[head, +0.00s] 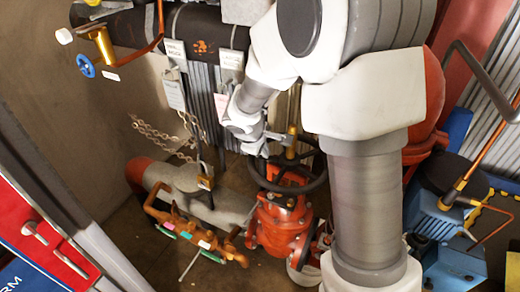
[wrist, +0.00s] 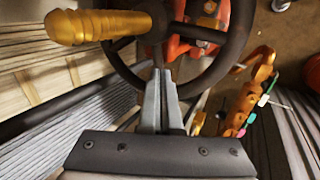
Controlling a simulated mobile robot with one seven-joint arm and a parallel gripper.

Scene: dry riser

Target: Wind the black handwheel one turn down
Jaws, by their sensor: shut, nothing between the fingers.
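The black handwheel (head: 318,181) sits on top of an orange-red valve body (head: 280,228) in the head view, partly hidden by my arm. In the wrist view its black rim (wrist: 238,42) curves around the top middle, with a dark spoke crossing it. In the head view my gripper (head: 268,143) is small beside the wheel.
An orange valve set with coloured tags (head: 195,230) stands left of the wheel. A hanging chain (head: 160,132) and a padlock (head: 205,182) are near the wall. A blue machine (head: 440,225) is at right. A red cabinet (head: 40,235) is at lower left.

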